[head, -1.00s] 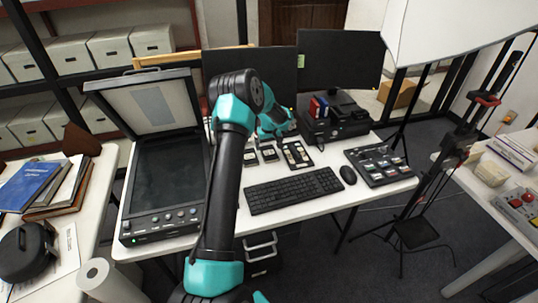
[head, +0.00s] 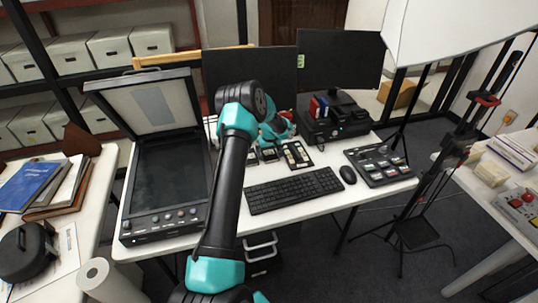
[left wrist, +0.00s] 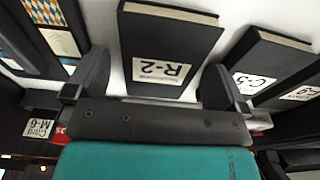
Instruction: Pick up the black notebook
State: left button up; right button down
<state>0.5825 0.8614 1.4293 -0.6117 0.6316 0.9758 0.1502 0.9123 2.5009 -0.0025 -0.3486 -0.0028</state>
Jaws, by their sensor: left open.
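A black, book-like block (left wrist: 152,32) with a white label reading R-2 lies between the spread fingers of my left gripper (left wrist: 156,68) in the left wrist view. Its near end is hidden behind the gripper body. I cannot tell whether the fingers touch it; they look open. A second black block (left wrist: 262,55), labelled C-5, lies to the right, with another labelled block beside it. I cannot tell for certain which is the black notebook. In the head view my left arm's wrist (head: 277,130) is over the back of the desk, and its fingertips are hidden.
A keyboard (head: 293,190), a mouse (head: 348,174) and a button panel (head: 381,164) lie on the desk's front and right. An open scanner (head: 166,187) stands on the left. Monitors (head: 340,60) stand behind. Small black items (head: 297,155) lie behind the keyboard.

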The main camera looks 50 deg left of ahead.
aim_at(269, 152)
pick_arm(q)
jog(key=shift+c, duration=0.2)
jog(key=c, duration=1)
jog(key=shift+o, duration=0.2)
jog(key=shift+r, duration=0.1)
jog(key=shift+r, duration=1.55)
jog(key=shift+s+d+r, duration=0.2)
jog(key=s+d, duration=0.3)
jog(key=d, duration=0.1)
jog(key=s+d+r, duration=0.1)
jog(key=s+d, duration=0.6)
jog(key=shift+s+d+r, duration=0.1)
jog(key=shift+d+r, duration=0.05)
jog(key=shift+d, duration=0.15)
